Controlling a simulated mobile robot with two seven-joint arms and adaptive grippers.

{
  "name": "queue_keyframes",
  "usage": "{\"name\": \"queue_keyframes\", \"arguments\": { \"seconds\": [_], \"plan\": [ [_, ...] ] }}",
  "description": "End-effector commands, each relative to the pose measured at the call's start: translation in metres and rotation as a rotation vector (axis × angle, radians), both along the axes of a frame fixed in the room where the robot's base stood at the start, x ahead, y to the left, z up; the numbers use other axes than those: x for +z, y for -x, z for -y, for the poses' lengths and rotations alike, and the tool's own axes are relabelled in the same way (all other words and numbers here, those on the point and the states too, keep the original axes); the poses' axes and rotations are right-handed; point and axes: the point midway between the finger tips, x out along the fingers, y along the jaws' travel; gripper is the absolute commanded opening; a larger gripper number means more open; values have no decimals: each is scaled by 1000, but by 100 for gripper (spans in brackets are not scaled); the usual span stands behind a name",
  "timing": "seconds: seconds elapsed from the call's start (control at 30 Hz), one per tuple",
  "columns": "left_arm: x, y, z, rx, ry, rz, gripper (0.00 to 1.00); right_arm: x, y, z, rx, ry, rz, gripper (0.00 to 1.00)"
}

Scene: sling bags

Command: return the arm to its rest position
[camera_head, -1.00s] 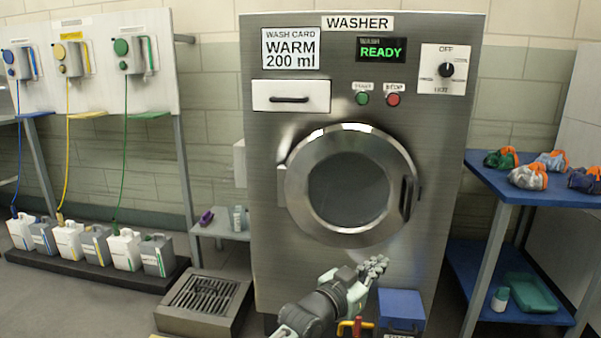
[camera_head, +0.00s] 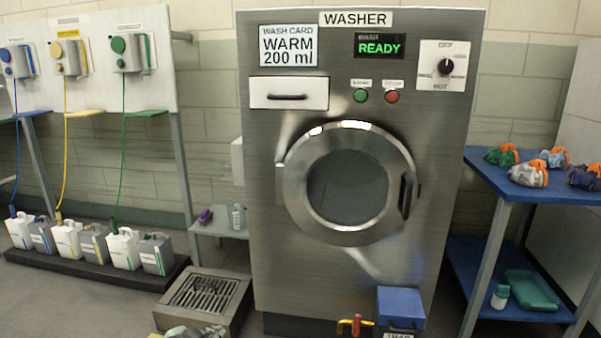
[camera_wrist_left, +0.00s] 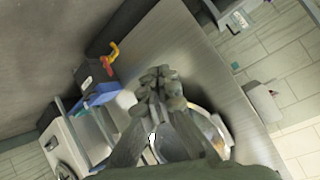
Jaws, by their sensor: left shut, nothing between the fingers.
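My left gripper shows only in part at the bottom edge of the head view (camera_head: 184,332), in front of the floor grate. In the left wrist view the fingers of this gripper (camera_wrist_left: 160,84) are together with nothing held between them. They are apart from the washer (camera_head: 268,200), whose steel front fills the middle of the head view. Its round door (camera_head: 350,190) is closed and its display reads READY. My right gripper is in neither view.
A floor grate (camera_head: 203,293) lies left of the washer. A blue box (camera_head: 400,306) and a red-yellow valve (camera_head: 356,325) sit low at its front. A blue shelf (camera_head: 540,188) with several sling bags stands at right; jugs (camera_head: 67,240) line the left.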

Motion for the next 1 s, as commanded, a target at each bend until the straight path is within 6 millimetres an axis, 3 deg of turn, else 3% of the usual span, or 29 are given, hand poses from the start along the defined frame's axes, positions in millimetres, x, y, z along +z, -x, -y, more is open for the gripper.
{"name": "queue_keyframes", "arguments": {
  "seconds": [0.1,0.3,0.5,0.77,1.0],
  "plan": [
    [-41,50,-34,77,-57,-119,0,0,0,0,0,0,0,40],
    [-91,152,-115,259,-202,-331,0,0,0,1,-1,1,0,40],
    [-105,230,-178,402,-324,-467,0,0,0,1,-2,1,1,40],
    [-101,309,-239,548,-456,-587,0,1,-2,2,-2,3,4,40],
    [-136,326,-153,584,-245,-658,0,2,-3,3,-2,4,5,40]
  ]
}}
